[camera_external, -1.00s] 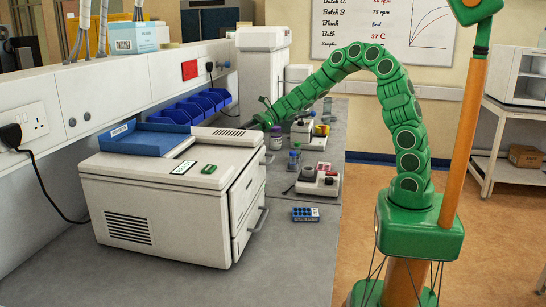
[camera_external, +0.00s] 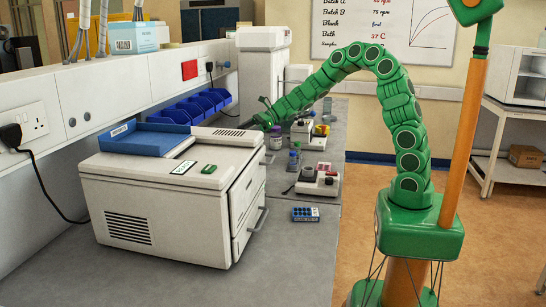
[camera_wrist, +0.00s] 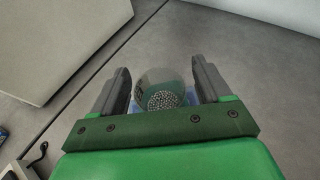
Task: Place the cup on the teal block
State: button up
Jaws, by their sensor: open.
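A clear, round cup (camera_wrist: 155,78) with grey grainy contents at its bottom stands between the two dark fingers of my gripper (camera_wrist: 160,67) in the wrist view. The fingers are open, one on each side of the cup, with a gap visible beside it. A blue patch (camera_wrist: 190,96) shows at the cup's base, partly hidden by the cup and my gripper; I cannot tell for sure that it is the teal block. In the external view my gripper (camera_external: 260,122) is low over the bench behind the white machine, and the cup is hidden there.
A large white machine (camera_external: 150,205) with a blue tray (camera_external: 145,138) on top fills the near bench. Blue bins (camera_external: 190,112) line the wall. A grey and red device (camera_external: 318,184) and a small blue rack (camera_external: 306,214) stand right of the machine.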

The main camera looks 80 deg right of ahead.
jog(key=v, duration=1.2)
jog(key=s+a+r+n+g, duration=0.1)
jog(key=s+a+n+g, duration=0.3)
jog(key=s+a+n, duration=0.6)
jog(key=s+a+n+g, duration=0.45)
jog(key=s+a, duration=0.25)
jog(key=a, duration=0.6)
jog(key=s+a+f+n+g+h, duration=0.1)
jog(key=s+n+g+h, duration=0.2)
jog(key=s+n, duration=0.65)
jog(key=s+d+n+h, duration=0.2)
jog(key=s+d, duration=0.1)
jog(key=s, duration=0.4)
jog(key=s+d+n+g+h, duration=0.1)
jog(key=s+d+n+h, duration=0.1)
jog(key=s, duration=0.5)
jog(key=shift+s+d+f+h, duration=0.3)
jog(key=shift+d+f+h, duration=0.2)
jog(key=shift+d, duration=0.35)
